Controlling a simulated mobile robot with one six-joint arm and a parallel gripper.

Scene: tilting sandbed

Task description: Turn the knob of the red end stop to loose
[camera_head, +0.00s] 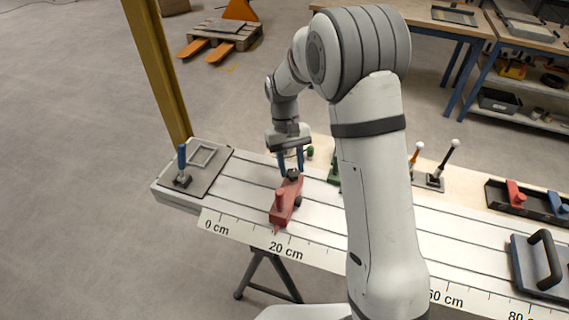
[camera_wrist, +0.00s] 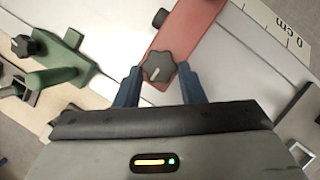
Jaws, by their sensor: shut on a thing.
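The red end stop (camera_head: 284,202) sits on the grooved white bed near the 20 cm mark of the scale. It also shows in the wrist view (camera_wrist: 196,27), running up and to the right. Its dark lobed knob (camera_wrist: 158,68) has a pale line on top and lies between the blue fingers of my gripper (camera_wrist: 160,82). In the head view my gripper (camera_head: 292,168) points down over the rear end of the red stop, around the dark knob (camera_head: 293,174). The fingers are closed on the knob. Any loose or tight marking is too small to tell.
A green stop (camera_wrist: 62,66) with its own dark knob stands to the left in the wrist view. A blue-handled lever (camera_head: 182,165) stands on a grey plate at the bed's left end. Two levers (camera_head: 436,176), a dark tray (camera_head: 525,203) and a black-handled block (camera_head: 545,262) are right.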

